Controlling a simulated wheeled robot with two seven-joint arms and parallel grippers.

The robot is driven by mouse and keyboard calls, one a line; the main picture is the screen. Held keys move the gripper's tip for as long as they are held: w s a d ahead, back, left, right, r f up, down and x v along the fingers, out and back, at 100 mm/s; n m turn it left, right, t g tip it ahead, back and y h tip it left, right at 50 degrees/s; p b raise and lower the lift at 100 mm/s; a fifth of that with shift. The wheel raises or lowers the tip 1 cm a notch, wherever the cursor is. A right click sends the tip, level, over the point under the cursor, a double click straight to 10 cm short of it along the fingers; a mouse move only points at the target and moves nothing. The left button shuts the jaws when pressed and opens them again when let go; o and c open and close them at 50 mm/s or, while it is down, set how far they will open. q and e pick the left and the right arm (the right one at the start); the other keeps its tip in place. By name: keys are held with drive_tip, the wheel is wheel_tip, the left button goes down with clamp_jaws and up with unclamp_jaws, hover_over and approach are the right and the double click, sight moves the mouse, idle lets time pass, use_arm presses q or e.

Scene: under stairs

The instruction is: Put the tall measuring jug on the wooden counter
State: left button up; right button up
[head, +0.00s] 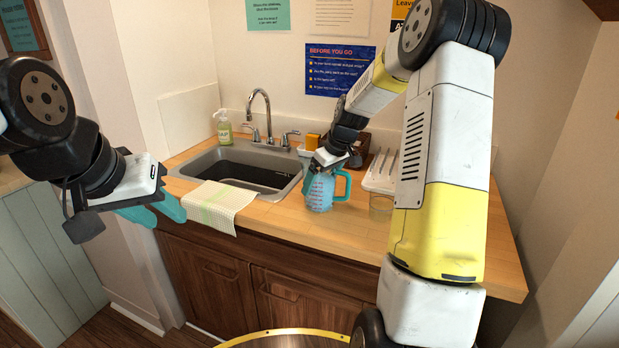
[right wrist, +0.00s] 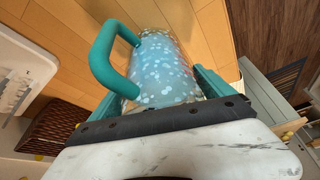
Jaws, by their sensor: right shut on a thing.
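The tall measuring jug (head: 319,192) is a clear bluish jug with red markings and a teal handle. It appears upright on the wooden counter (head: 270,222), right of the sink; whether its base touches the wood is hard to tell. My right gripper (head: 326,165) is shut on the jug near its top. In the right wrist view the jug (right wrist: 165,70) lies between the teal fingers, its handle to the left. My left gripper (head: 158,212) is empty at the left, in front of the cabinet, its teal fingers apart.
A sink (head: 247,168) with a faucet is left of the jug. A striped cloth (head: 219,205) hangs over the counter's front edge. A soap bottle (head: 224,128) stands behind the sink. A white rack (head: 381,172) and a clear glass (head: 381,206) are to the right.

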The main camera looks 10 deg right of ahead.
idle(0.3)
drive_tip(key=o, duration=1.8)
drive_tip(key=shift+f, duration=0.1)
drive_tip(key=v, duration=1.1)
drive_tip(key=shift+r, duration=0.4)
drive_tip(key=s+a+r+m+t+h, duration=0.1)
drive_tip(key=s+a+r, duration=0.15)
drive_tip(key=s, duration=0.35)
drive_tip(key=s+a+r+m, duration=0.1)
drive_tip(key=s+a+r, duration=0.1)
drive_tip(key=s+r, duration=0.3)
drive_tip(key=s+a+m, duration=0.1)
drive_tip(key=s, duration=0.5)
drive_tip(key=s+a+f+m+t, duration=0.1)
drive_tip(key=s, duration=0.5)
drive_tip(key=s+a+f+m, duration=0.1)
drive_tip(key=s+m, duration=0.1)
drive_tip(key=s, duration=0.4)
drive_tip(key=shift+s+t, duration=0.15)
drive_tip(key=shift+t, duration=0.15)
drive_tip(key=shift+r, duration=0.1)
